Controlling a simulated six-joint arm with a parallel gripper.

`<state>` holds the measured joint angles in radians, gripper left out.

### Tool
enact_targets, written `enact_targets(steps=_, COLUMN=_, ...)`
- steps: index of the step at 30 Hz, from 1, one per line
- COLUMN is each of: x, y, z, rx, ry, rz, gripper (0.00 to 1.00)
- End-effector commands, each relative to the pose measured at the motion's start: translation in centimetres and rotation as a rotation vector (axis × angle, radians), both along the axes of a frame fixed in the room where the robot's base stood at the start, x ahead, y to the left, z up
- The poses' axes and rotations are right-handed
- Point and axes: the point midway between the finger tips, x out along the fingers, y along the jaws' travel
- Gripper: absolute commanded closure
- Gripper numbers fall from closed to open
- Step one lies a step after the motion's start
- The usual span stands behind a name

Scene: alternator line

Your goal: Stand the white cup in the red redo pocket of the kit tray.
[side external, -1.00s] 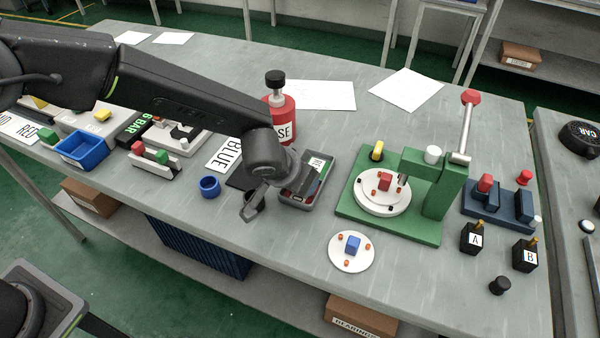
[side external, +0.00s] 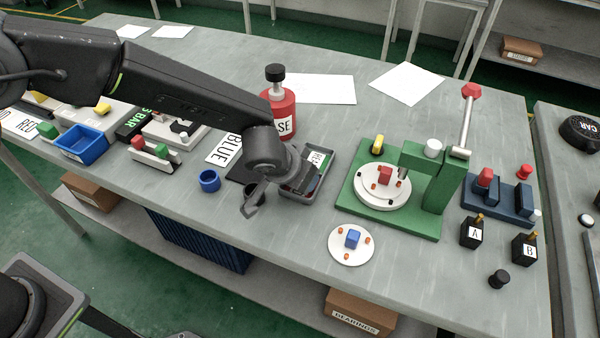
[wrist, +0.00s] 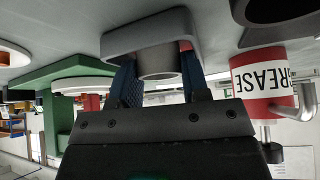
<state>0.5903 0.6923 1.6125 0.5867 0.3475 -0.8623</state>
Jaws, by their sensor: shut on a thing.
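The white cup (wrist: 158,64) looks pale grey in the wrist view, which shows the scene upside down. My gripper (wrist: 158,74) is shut on it, with one blue finger on either side. The cup is at the grey kit tray (wrist: 146,28), its far end within the tray's outline. I cannot tell whether it touches the tray floor. Small red patches show beside the fingertips; the pocket itself is mostly hidden. In the side view the kit tray (side external: 301,197) lies just right of my wrist, which hides the cup and part of the tray.
A red grease bottle (side external: 283,112) stands behind the tray and also shows in the wrist view (wrist: 262,82). A green press (side external: 436,190) stands to the right. A blue ring (side external: 209,181) lies to the left. A white disc (side external: 340,256) lies in front.

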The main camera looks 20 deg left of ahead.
Motion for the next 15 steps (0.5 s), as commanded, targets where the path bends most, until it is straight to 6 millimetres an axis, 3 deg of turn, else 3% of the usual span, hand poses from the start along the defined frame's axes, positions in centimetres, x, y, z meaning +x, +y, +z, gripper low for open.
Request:
enact_targets(steps=5, x=0.01, y=-0.02, z=-0.18, rx=-0.001, ry=0.000, rz=-0.001, gripper=0.80)
enact_targets(steps=6, x=0.00, y=-0.02, z=-0.20, rx=-0.001, ry=0.000, rz=-0.001, gripper=0.57)
enact_targets(steps=12, x=-0.01, y=0.00, z=-0.21, rx=0.000, ry=0.000, rz=0.000, gripper=0.38)
enact_targets(steps=15, x=-0.14, y=0.03, z=0.02, rx=0.001, ry=0.000, rz=-0.001, gripper=0.36)
